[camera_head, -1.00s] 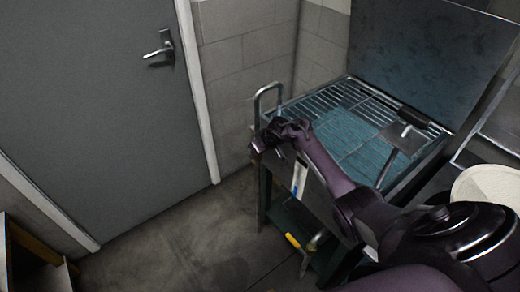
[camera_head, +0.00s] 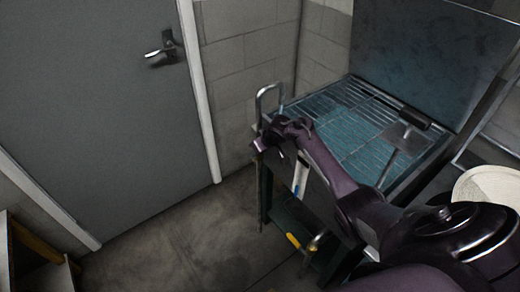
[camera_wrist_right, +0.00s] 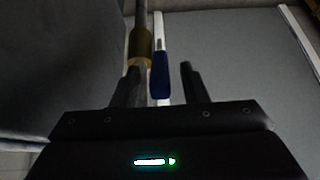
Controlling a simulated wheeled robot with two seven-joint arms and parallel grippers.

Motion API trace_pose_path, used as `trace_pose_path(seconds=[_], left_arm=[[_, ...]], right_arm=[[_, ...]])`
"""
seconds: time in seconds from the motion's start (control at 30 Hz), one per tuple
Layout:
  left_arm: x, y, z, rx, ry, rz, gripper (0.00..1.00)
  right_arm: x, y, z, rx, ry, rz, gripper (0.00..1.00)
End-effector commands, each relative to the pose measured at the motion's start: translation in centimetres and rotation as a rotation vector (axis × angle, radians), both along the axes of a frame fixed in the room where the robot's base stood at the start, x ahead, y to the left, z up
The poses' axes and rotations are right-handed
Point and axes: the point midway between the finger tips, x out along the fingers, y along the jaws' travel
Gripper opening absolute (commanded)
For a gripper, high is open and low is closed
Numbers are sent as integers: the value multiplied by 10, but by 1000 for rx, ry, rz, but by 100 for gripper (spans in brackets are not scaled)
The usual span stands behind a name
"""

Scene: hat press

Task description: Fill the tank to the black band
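In the head view my right gripper (camera_head: 268,143) is at the near left corner of the press table (camera_head: 437,152), beside an upright bent pipe (camera_head: 268,92). In the right wrist view its two dark fingers (camera_wrist_right: 160,82) stand apart. A blue handle (camera_wrist_right: 160,76) shows in the gap between them, clear of both; its depth is hard to tell. A brass fitting (camera_wrist_right: 141,46) on a pipe is just left of the handle. A pale upright strip (camera_head: 301,176) is on the table's front, below my right arm. I cannot make out its level or a black band. My left gripper is out of view.
A yellow-handled lever (camera_head: 293,241) is low on the stand. A grey door (camera_head: 95,110) is at the left, with open floor (camera_head: 170,250) before it. A large raised plate (camera_head: 430,60) stands behind the table. A pale round object (camera_head: 490,182) is at the right.

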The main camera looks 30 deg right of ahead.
Motion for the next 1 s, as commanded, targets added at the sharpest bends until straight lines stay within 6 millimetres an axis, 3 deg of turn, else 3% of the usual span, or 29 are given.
trace_pose_path(seconds=[0.43, 1.0], left_arm=[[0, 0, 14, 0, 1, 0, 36], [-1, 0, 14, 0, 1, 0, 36]], right_arm=[[-31, -3, 57, -2, -2, 1, 40], [-35, -3, 62, -1, -1, 2, 40]])
